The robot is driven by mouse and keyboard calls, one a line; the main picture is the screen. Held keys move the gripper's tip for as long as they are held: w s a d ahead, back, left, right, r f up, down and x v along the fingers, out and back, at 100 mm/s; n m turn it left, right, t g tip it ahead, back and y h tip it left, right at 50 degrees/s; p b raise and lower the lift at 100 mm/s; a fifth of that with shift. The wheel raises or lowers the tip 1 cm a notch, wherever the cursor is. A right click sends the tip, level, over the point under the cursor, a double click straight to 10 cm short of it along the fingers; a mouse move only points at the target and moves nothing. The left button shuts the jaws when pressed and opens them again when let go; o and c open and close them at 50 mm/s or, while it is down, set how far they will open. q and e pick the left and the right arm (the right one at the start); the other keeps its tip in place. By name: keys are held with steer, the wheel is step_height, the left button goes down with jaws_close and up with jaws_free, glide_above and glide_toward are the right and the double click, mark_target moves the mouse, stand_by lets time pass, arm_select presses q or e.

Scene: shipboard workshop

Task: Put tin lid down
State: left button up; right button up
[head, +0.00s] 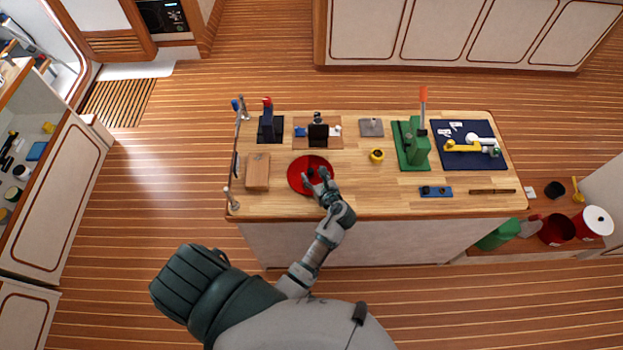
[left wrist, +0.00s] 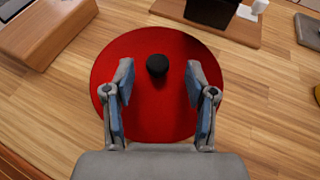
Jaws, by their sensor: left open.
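The tin lid is a red disc with a black knob. In the head view the red lid (head: 298,177) lies on the left part of the wooden workbench (head: 375,195). In the left wrist view the lid (left wrist: 150,100) fills the middle, with its black knob (left wrist: 157,65) upright. My left gripper (head: 314,178) is over the lid. In the left wrist view my left gripper (left wrist: 160,80) is open, with one finger on each side of the knob and clear gaps to it. The lid appears flat on the bench top. My right gripper is not in view.
A brown wooden box (head: 257,172) stands left of the lid. A wooden stand with a black block (head: 318,135) is behind it. A yellow round item (head: 376,155) and a green press (head: 412,145) are to the right. The bench front between lid and blue strip (head: 435,192) is clear.

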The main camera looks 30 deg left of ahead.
arm_select(q)
steer(key=shift+b+x, duration=0.35)
steer(key=shift+x, duration=0.6)
steer(key=shift+a, duration=0.1)
jaws_close()
steer(key=shift+r, duration=0.1)
